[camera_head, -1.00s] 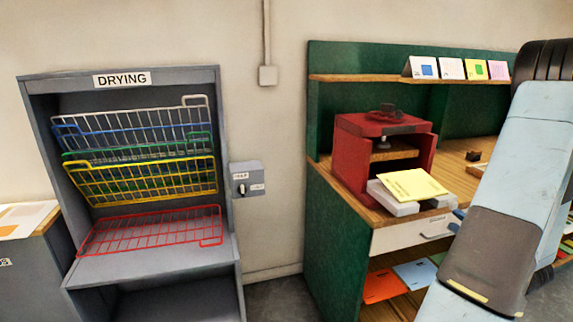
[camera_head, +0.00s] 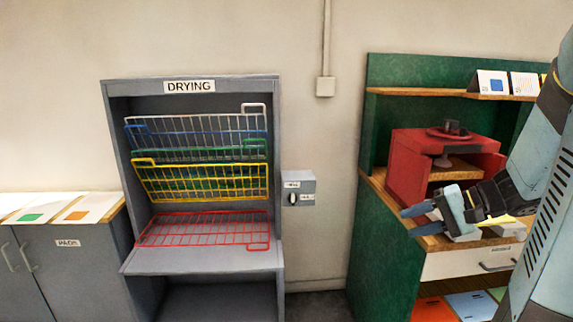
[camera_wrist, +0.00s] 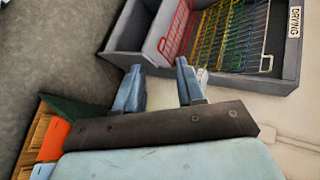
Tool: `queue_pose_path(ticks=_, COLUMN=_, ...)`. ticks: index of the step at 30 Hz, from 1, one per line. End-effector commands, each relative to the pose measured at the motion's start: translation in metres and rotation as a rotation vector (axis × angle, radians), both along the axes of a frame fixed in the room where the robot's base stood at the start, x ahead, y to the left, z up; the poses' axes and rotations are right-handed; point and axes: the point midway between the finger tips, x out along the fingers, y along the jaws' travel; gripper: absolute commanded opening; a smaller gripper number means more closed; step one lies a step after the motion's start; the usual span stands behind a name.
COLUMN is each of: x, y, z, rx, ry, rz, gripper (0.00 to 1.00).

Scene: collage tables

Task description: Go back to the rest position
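My gripper (camera_head: 408,219) is in front of the green bench at the right of the head view, with its fingers pointing left. In the wrist view the two blue fingers of my gripper (camera_wrist: 158,68) stand apart with nothing between them. It is open and empty. My arm comes in from the right edge and hides part of the bench.
The grey drying rack (camera_head: 200,258) with coloured wire shelves stands at the middle left. A switch box (camera_head: 299,189) is on its right side. A red press (camera_head: 408,165) stands on the green bench (camera_head: 372,240). A grey cabinet (camera_head: 70,275) with sheets is at the far left.

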Motion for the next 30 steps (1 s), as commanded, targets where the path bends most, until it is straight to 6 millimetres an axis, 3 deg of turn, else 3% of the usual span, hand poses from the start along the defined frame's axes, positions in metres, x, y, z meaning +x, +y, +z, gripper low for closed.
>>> queue_pose_path(ticks=1, x=-0.008, y=0.013, z=0.005, rx=-0.047, ry=0.01, rz=0.044, gripper=0.39)
queue_pose_path(ticks=6, x=-0.037, y=0.04, z=0.012, rx=-0.223, ry=0.053, rz=0.153, gripper=0.39)
queue_pose_path(ticks=12, x=-0.069, y=0.058, z=0.022, rx=-0.452, ry=0.057, rz=0.24, gripper=0.39)
queue_pose_path(ticks=21, x=-0.104, y=0.063, z=0.045, rx=-0.798, ry=-0.044, rz=0.284, gripper=0.39)
queue_pose_path(ticks=30, x=-0.123, y=0.06, z=0.076, rx=-1.041, ry=-0.208, rz=0.252, gripper=0.39)
